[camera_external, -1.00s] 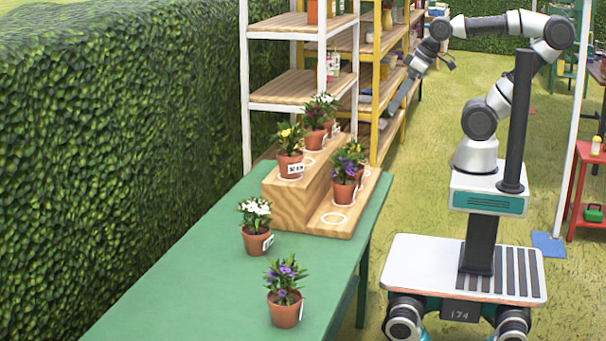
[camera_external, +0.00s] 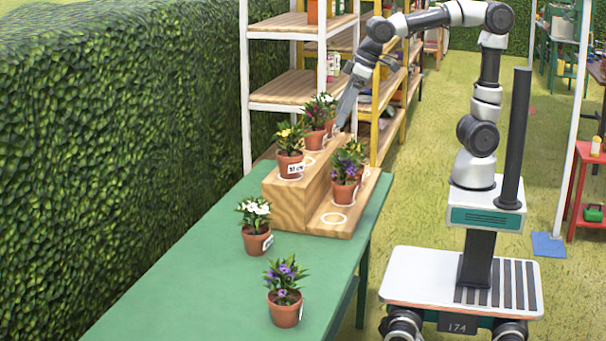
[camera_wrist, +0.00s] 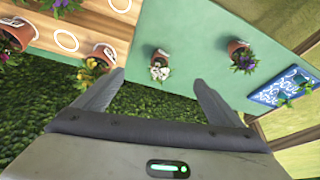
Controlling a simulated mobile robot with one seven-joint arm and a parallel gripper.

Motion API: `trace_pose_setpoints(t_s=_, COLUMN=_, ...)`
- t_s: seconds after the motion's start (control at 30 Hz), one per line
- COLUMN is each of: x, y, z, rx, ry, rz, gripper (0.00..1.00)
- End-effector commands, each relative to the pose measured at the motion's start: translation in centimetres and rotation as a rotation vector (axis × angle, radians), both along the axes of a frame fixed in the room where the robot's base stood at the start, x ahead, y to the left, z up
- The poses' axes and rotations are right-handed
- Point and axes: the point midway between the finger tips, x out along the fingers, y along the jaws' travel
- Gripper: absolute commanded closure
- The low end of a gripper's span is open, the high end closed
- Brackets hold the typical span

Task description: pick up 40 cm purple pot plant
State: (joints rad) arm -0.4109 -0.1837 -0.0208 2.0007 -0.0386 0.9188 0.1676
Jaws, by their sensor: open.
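A purple-flowered pot plant (camera_external: 285,296) stands upright on the green table at the near end; it also shows in the wrist view (camera_wrist: 243,58). Another purple-flowered plant (camera_external: 345,180) stands on the low step of the wooden stand, close to a neighbouring plant. The pots carry white tags, too small to read for height. My gripper (camera_external: 345,106) is open and empty, above the far end of the stand, beside the shelves. In the wrist view its two fingers (camera_wrist: 159,78) are spread wide, with no plant held between them.
A white-flowered pot (camera_external: 256,232) stands on the table (camera_external: 190,270) between the near purple plant and the stand (camera_external: 290,205). A yellow-flowered pot (camera_external: 290,160) and others occupy the upper step. Shelves (camera_external: 300,88) stand behind; a hedge (camera_external: 110,150) runs along the left.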

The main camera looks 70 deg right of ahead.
Motion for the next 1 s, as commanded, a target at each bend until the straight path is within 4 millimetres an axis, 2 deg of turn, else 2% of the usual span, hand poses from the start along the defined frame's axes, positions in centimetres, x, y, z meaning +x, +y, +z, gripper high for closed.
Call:
trace_pose_setpoints(t_s=0.03, x=1.5, y=3.8, z=-2.3, rx=-0.007, ry=0.019, rz=0.048, gripper=0.1)
trace_pose_setpoints(t_s=0.1, x=3.1, y=8.7, z=-4.3, rx=-0.012, ry=0.034, rz=0.098, gripper=0.1)
trace_pose_setpoints(t_s=0.17, x=4.0, y=13.3, z=-6.4, rx=-0.02, ry=0.046, rz=0.142, gripper=0.1)
trace_pose_setpoints(t_s=0.23, x=4.4, y=18.7, z=-9.2, rx=-0.03, ry=0.058, rz=0.192, gripper=0.1)
trace_pose_setpoints(t_s=0.3, x=4.1, y=24.0, z=-12.2, rx=-0.04, ry=0.068, rz=0.239, gripper=0.1)
trace_pose_setpoints(t_s=0.4, x=2.8, y=30.3, z=-16.1, rx=-0.054, ry=0.076, rz=0.294, gripper=0.1)
trace_pose_setpoints(t_s=0.5, x=1.3, y=34.7, z=-19.1, rx=-0.066, ry=0.08, rz=0.335, gripper=0.1)
trace_pose_setpoints(t_s=0.6, x=0.2, y=37.2, z=-20.9, rx=-0.072, ry=0.081, rz=0.358, gripper=0.1)
trace_pose_setpoints(t_s=0.67, x=-0.1, y=37.9, z=-21.5, rx=-0.074, ry=0.082, rz=0.363, gripper=0.1)
trace_pose_setpoints(t_s=0.77, x=0.0, y=38.4, z=-22.7, rx=-0.075, ry=0.083, rz=0.365, gripper=0.1)
trace_pose_setpoints(t_s=1.0, x=1.2, y=39.1, z=-27.7, rx=-0.076, ry=0.085, rz=0.365, gripper=0.1)
